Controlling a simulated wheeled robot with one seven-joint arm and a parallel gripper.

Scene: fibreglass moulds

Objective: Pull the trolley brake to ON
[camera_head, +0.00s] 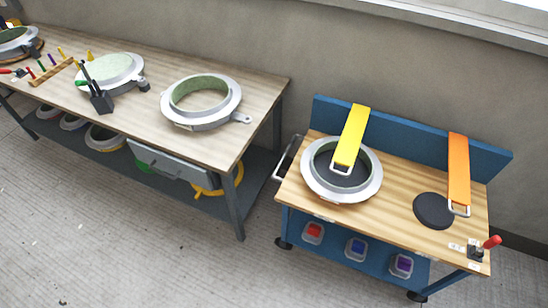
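The trolley (400,212) is blue with a wooden top and a raised blue back panel, standing to the right of the long bench. Its brake lever (490,242) has a red handle and a dark base at the front right corner of the top. The handle leans up and to the right. Small white labels (456,246) lie beside the base; their writing is too small to read, so I cannot tell which side is ON. My gripper is not in view.
A grey ring mould (312,191) sits on the trolley's left, under a yellow strap (352,130). An orange strap (459,165) ends by a black disc (434,211). Several small bins (356,248) hang below. A bench (225,150) with moulds stands left. Floor in front is clear.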

